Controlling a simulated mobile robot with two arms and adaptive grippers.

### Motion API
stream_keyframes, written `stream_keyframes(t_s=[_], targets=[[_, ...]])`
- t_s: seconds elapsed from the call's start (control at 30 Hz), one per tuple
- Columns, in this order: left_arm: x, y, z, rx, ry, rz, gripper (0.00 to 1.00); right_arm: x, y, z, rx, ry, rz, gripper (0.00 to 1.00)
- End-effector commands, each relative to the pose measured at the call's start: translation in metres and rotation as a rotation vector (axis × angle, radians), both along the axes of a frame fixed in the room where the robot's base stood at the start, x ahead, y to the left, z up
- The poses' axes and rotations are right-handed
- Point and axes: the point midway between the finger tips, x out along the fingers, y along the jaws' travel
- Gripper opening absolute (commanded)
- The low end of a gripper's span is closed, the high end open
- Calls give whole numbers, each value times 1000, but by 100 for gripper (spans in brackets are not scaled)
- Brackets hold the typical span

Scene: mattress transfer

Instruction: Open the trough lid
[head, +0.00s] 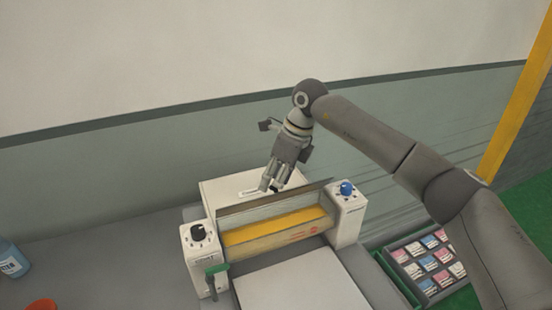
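The trough machine stands on the grey table, with a white block at each end. The left block (203,262) has a black knob, and the right block (347,226) has a blue knob. Between them is the trough, with a yellow strip (262,234) along it. A thin brownish panel (240,210), which looks like the lid, runs along the back of the trough. My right gripper (270,187) points down just behind this panel, over the white rear housing. I cannot tell whether it touches the panel or how far its fingers are apart. My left gripper is out of view.
A green-handled lever (217,268) is at the left block's front. A white flat plate (290,285) lies in front of the trough. A rack of coloured packets (428,262) is at right. A blue bottle (12,260) and orange object (41,304) are at left.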

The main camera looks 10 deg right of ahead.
Motion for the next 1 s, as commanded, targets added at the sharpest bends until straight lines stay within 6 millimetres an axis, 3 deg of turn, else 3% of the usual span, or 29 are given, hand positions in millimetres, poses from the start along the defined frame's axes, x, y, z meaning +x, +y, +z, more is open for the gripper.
stream_keyframes(t_s=[1.0], targets=[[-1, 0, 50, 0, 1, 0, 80, 45, -11, 61, 1, -2, -1, 44]])
